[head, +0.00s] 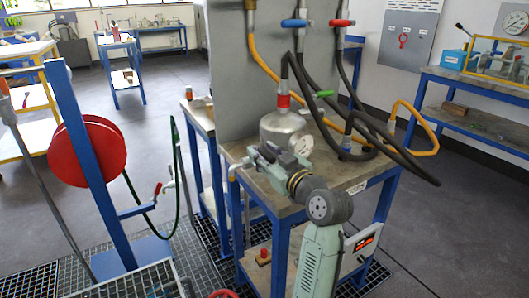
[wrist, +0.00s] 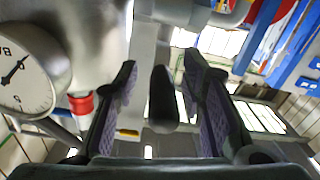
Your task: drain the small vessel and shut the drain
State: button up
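The small vessel (head: 285,134) is a grey metal pot on the bench, with a red-banded fitting (head: 283,100) on top. Its round white gauge (head: 304,146) faces the head camera and also shows at the left of the wrist view (wrist: 22,70). My gripper (head: 250,160) is at the vessel's left front side. In the wrist view my gripper (wrist: 160,68) is open, its two fingers on either side of a dark, rounded bar (wrist: 163,98), with gaps visible on both sides. The bar looks like a handle. The arm hides the drain outlet and lower vessel in the head view.
Black and yellow hoses (head: 345,125) loop over the bench right of the vessel. A grey panel (head: 232,75) with blue- and red-handled valves stands behind. A blue post with a red hose reel (head: 88,152) stands left. Floor grating (head: 205,250) lies around the bench.

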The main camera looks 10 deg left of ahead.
jog(key=v, duration=1.1)
jog(key=shift+d, duration=0.2)
jog(key=shift+s, duration=0.1)
